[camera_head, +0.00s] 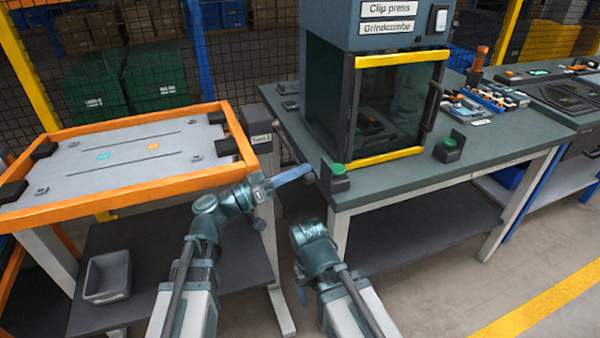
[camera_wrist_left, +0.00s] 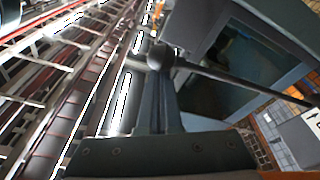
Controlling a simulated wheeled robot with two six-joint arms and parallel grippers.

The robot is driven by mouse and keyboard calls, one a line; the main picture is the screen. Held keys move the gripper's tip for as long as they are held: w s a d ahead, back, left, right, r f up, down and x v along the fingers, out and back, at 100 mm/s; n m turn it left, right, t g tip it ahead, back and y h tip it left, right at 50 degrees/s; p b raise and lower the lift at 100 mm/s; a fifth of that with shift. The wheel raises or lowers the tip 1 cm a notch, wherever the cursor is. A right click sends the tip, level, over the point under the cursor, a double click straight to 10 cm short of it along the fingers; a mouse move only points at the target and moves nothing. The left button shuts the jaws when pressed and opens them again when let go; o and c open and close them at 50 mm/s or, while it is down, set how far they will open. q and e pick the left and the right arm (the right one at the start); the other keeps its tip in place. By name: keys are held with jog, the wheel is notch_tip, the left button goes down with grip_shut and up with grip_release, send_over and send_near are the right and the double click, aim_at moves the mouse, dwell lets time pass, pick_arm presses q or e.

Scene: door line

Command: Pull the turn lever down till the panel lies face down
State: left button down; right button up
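The panel (camera_head: 135,150) lies level in an orange frame (camera_head: 125,190) at the left, its grey side with small coloured pieces upward. A post with a label (camera_head: 262,138) stands at the frame's right side. My left gripper (camera_head: 293,176) reaches right, just in front of this post. In the left wrist view, the turn lever (camera_wrist_left: 250,84) is a dark rod with a round knob (camera_wrist_left: 160,57). The knob is at the tips of my left fingers (camera_wrist_left: 165,100); their edge-on view hides any gap. My right gripper (camera_head: 301,288) hangs low, its fingers unclear.
A bench (camera_head: 400,190) with a clip press (camera_head: 375,100) and two green buttons stands to the right of my left gripper, its corner close by. A grey bin (camera_head: 107,278) sits on the shelf below the panel. Open floor (camera_head: 450,285) lies at the front right.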

pick_arm(q)
jog(key=shift+s+f+m+g+y, duration=0.15)
jog(key=shift+s+f+y, duration=0.05)
jog(key=shift+f, duration=0.4)
jog(key=shift+s+f+m+g+y, duration=0.15)
jog(key=shift+f+y, duration=0.05)
jog(key=shift+f, duration=0.35)
jog(key=r+b+v, duration=0.1)
jog(key=b+v, duration=0.1)
jog(key=v, duration=1.1)
jog(key=shift+a+h+b, duration=0.25)
jog(key=shift+h+b, duration=0.05)
jog(key=shift+h, duration=0.1)
